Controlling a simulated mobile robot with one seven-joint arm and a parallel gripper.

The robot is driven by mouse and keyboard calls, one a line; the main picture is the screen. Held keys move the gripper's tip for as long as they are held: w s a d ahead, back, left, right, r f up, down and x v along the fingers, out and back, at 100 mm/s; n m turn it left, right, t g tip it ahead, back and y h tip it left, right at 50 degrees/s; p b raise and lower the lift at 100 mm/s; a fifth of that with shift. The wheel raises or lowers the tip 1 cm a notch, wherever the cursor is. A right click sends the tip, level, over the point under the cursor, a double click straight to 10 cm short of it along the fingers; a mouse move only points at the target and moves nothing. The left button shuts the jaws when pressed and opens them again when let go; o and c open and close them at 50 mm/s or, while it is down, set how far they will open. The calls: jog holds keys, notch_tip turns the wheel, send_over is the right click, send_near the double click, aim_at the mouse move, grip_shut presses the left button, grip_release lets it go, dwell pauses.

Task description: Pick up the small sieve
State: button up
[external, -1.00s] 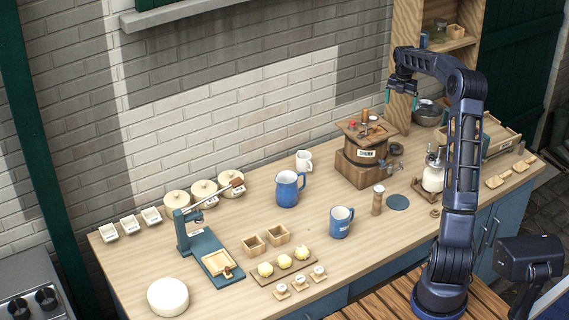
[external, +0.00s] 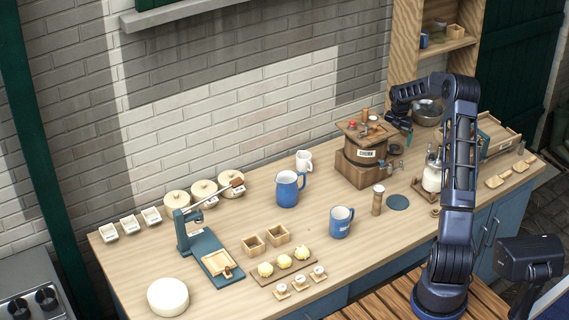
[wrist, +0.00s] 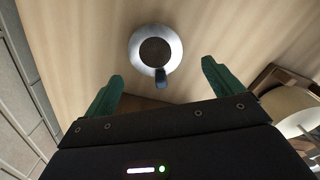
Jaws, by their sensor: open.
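The small sieve (wrist: 155,50) lies on the wooden counter in the wrist view, a round silver rim with dark mesh and a short dark handle pointing toward me. In the external view the sieve (external: 395,149) is a small dark disc just right of the churn, partly hidden. My gripper (wrist: 160,82) is open and empty, its two green fingers spread to either side of the handle line, with the sieve ahead of the tips. In the external view my gripper (external: 400,130) hangs above the counter close to the sieve.
The wooden churn (external: 363,157) stands close on the left. A metal bowl (external: 427,113) is behind right, and a white jar (external: 432,177) stands in front right. The brick wall (wrist: 22,105) borders the left of the wrist view.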

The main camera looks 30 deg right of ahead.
jog(key=f, duration=0.5)
jog(key=shift+w, duration=0.3)
jog(key=shift+c, duration=0.2)
jog(key=c, duration=1)
